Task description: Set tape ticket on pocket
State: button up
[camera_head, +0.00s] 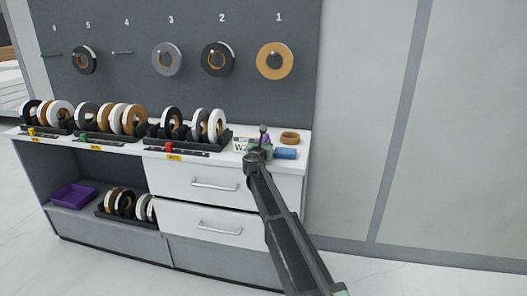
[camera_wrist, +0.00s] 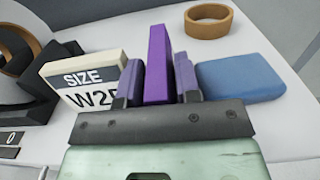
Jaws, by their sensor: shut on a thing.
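My gripper (camera_wrist: 158,85) is shut on an upright purple block (camera_wrist: 157,60), perhaps the tape ticket, which stands up between the two fingers. In the head view my gripper (camera_head: 257,152) is over the right end of the counter, largely hiding the block. I cannot tell whether the block touches the counter. Several dark strips run along the counter's front edge below the tape racks, perhaps the pockets. One strip (camera_head: 172,151) has a red piece (camera_head: 169,147) on it; others have a green piece (camera_head: 84,137) and a yellow piece (camera_head: 31,131).
A white SIZE sign (camera_wrist: 85,80) stands left of my fingers and a blue block (camera_wrist: 238,80) lies right. A brown tape ring (camera_wrist: 208,20) lies behind. Racks of tape rolls (camera_head: 190,130) fill the counter leftward. Rolls hang on the grey board (camera_head: 200,25). A purple tray (camera_head: 73,196) sits below.

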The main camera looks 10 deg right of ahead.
jog(key=shift+f, duration=0.1)
jog(key=o, duration=0.6)
